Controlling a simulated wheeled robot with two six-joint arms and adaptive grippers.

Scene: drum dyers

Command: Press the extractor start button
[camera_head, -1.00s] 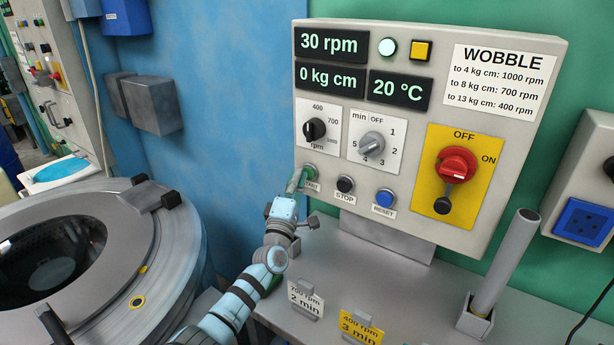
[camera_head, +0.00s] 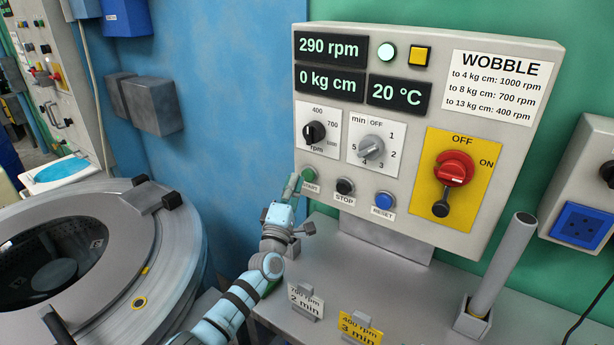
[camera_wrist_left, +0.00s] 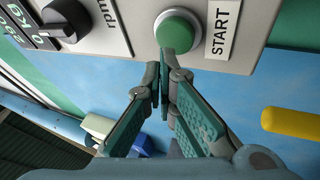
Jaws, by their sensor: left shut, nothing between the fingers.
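The green start button (camera_head: 308,171), labelled START, sits at the lower left of the grey control panel (camera_head: 318,235). It shows large in the left wrist view (camera_wrist_left: 176,32), its face uncovered. My left gripper (camera_head: 294,182) is shut and empty, its fingertips just left of and below the button in the head view. The panel display (camera_head: 331,48) reads 290 rpm. My right gripper is not in view.
A black stop button (camera_head: 345,187) and a blue reset button (camera_head: 384,200) sit right of start. A red rotary switch (camera_head: 455,168) is further right. The round drum machine (camera_head: 170,262) stands at left. Small cards (camera_head: 305,301) and a grey tube (camera_head: 505,262) stand on the shelf.

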